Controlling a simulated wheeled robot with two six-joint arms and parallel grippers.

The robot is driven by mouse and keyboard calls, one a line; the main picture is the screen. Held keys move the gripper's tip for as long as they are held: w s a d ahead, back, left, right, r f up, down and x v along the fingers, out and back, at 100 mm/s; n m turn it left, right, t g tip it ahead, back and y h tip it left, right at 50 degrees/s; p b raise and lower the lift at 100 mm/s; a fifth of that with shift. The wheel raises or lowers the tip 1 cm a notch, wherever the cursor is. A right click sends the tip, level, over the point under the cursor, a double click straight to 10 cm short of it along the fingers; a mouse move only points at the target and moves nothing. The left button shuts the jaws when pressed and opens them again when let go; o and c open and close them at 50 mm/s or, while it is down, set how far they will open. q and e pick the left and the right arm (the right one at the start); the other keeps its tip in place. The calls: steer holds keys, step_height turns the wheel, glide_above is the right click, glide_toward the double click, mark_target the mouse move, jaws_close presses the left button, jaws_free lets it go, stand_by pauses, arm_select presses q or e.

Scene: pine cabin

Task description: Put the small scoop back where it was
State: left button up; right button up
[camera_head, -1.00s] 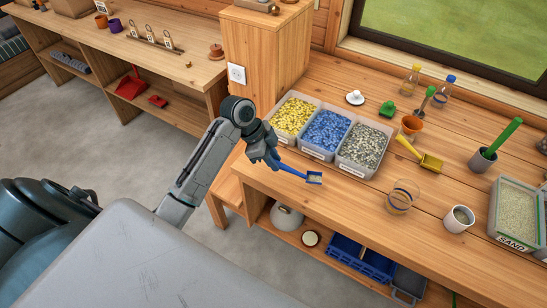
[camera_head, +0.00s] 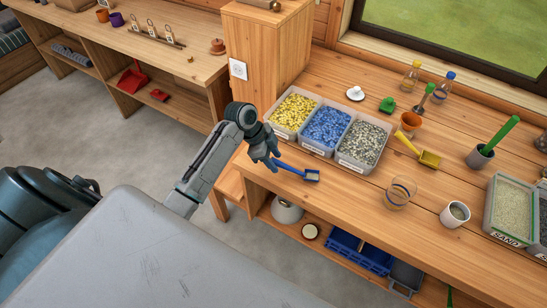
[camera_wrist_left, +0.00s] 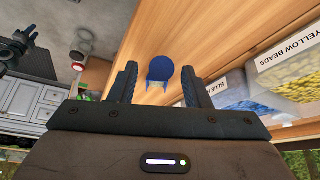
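The small blue scoop (camera_head: 312,175) is at the front of the workbench, in front of the bead bins. Its bowl points right and has something pale in it; its handle runs left toward my left gripper (camera_head: 272,163). In the left wrist view the blue scoop (camera_wrist_left: 160,69) shows end-on between my two spread fingers (camera_wrist_left: 160,88), with a visible gap on each side. My left gripper is open at the handle end. I cannot tell whether the scoop touches the wood. My right gripper is not in view.
Bins of yellow (camera_head: 295,110), blue (camera_head: 327,126) and grey beads (camera_head: 363,143) stand behind the scoop. A larger yellow scoop (camera_head: 428,158), a glass (camera_head: 400,193), a white cup (camera_head: 455,214) and a sand bin (camera_head: 511,211) are to the right. The bench front is clear between scoop and glass.

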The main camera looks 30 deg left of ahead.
arm_select(q)
steer(key=shift+r, duration=0.15)
steer(key=shift+a+r+b, duration=0.2)
steer(key=shift+r+b, duration=0.1)
steer(key=b+v, duration=0.3)
steer(key=v, duration=0.8)
steer(key=shift+s+r, duration=0.1)
stand_by(0.5)
